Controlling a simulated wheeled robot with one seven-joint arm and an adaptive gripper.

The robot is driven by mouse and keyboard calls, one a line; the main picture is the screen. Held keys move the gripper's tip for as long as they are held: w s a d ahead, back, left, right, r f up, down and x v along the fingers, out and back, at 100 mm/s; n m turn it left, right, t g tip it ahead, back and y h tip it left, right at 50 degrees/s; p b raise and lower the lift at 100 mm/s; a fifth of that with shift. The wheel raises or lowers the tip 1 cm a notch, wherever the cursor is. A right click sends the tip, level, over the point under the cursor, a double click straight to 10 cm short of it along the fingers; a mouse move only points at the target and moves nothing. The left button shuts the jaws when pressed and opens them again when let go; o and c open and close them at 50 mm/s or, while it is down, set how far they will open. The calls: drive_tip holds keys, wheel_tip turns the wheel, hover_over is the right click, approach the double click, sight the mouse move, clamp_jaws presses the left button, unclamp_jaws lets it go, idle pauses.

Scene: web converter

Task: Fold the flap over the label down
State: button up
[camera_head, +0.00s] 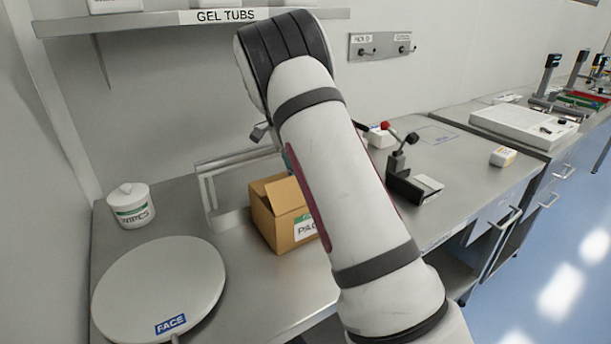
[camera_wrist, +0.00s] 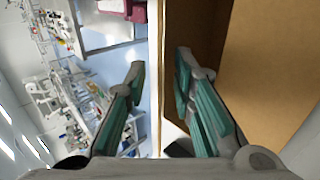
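An open cardboard box (camera_head: 277,228) stands on the steel bench, partly hidden behind my arm. Its white and green label (camera_head: 305,228) faces the front, and only "PA" can be read. A raised flap (camera_head: 287,195) shows at the top; the side over the label is largely covered by my arm. In the wrist view my gripper (camera_wrist: 160,66) is open, its two teal-padded fingers apart. A thin pale cardboard edge (camera_wrist: 157,40) runs between them, with brown cardboard (camera_wrist: 275,70) filling the right side. I cannot tell whether either finger touches it.
A metal frame (camera_head: 208,190) stands behind the box. A wipes tub (camera_head: 131,205) and a round plate marked FACE (camera_head: 160,285) are at the left. A black device with a red-knobbed lever (camera_head: 403,180) stands right of my arm. A shelf (camera_head: 190,20) hangs above.

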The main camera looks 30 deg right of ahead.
drive_tip(key=shift+r, duration=0.1)
drive_tip(key=s+r+t+p, duration=0.1)
drive_tip(key=p, duration=0.1)
drive_tip(key=shift+t+p, duration=0.3)
drive_tip(key=shift+t, duration=0.1)
drive_tip(key=t+p, duration=0.1)
drive_tip(key=s+t+p, duration=0.1)
drive_tip(key=p, duration=0.1)
drive_tip(key=shift+s+r+t+p, duration=0.2)
drive_tip(key=shift+r+t+p, duration=0.1)
drive_tip(key=shift+r+t, duration=0.1)
drive_tip(key=shift+s+t+p, duration=0.5)
drive_tip(key=shift+t+p, duration=0.5)
drive_tip(key=s+r+t, duration=0.3)
drive_tip(key=r+t, duration=0.1)
drive_tip(key=r, duration=1)
drive_tip(key=s+a+f+n+t+b, duration=0.1)
drive_tip(key=s+a+f+n+b, duration=0.1)
drive_tip(key=s+a+n, duration=0.4)
drive_tip(key=s+a+f+n+t+b, duration=0.1)
drive_tip(key=s+a+f+n+b, duration=0.1)
drive_tip(key=s+a+n, duration=0.4)
drive_tip(key=s+n, duration=0.4)
drive_tip(key=s, duration=0.2)
drive_tip(key=shift+s+a+f+n, duration=0.2)
drive_tip(key=shift+s+f+n, duration=0.1)
drive_tip(key=shift+f, duration=0.05)
